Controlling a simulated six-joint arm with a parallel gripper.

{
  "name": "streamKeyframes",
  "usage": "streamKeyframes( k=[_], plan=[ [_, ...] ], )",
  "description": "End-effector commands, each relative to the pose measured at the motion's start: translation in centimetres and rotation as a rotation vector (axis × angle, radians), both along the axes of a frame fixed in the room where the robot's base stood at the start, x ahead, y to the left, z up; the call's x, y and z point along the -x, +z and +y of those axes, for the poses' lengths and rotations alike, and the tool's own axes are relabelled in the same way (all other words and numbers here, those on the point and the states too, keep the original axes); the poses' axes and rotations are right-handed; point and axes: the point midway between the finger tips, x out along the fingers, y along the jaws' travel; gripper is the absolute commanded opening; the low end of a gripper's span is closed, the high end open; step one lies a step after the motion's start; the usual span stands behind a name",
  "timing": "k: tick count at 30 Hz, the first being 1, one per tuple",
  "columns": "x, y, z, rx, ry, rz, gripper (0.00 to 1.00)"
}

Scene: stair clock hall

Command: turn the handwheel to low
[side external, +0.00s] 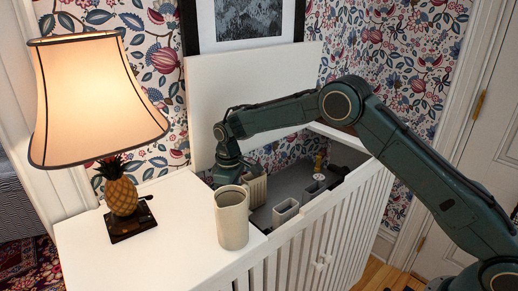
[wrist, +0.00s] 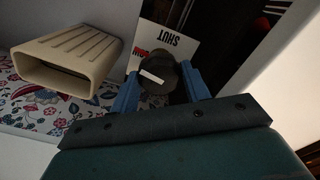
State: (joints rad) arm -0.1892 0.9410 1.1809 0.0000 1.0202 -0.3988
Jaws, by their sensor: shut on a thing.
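The handwheel (wrist: 155,86) is a dark round knob with a white bar mark on its face, seen in the wrist view. My gripper (wrist: 161,88) has its two blue fingers on either side of the knob and is shut on it. Behind the knob is a white label plate (wrist: 176,38) with "SHUT" in black, upside down, and red lettering partly covered by the knob. In the side view, my gripper (side external: 228,177) reaches down behind the mug, and its fingertips and the handwheel are hidden there.
A cream mug (side external: 232,218) stands on the white top (side external: 180,235), close in front of my gripper. A beige ribbed hollow block (wrist: 75,52) is beside the gripper. A lit pineapple lamp (side external: 121,197) stands at the left.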

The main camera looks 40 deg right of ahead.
Motion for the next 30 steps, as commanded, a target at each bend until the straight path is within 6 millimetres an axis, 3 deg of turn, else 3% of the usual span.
streamKeyframes(
  k=[10, 25, 26, 29, 30],
  plan=[
    [-0.03, 0.19, -0.01, 0.0, 0.172, -0.001, 0.24],
    [-0.05, 0.21, 0.0, 0.0, 0.198, -0.002, 0.24],
    [-0.05, 0.21, 0.0, 0.0, 0.198, -0.002, 0.48],
    [-0.05, 0.18, 0.0, 0.0, 0.198, -0.002, 0.67],
    [-0.05, 0.16, 0.0, 0.0, 0.198, -0.002, 0.67]
  ],
)
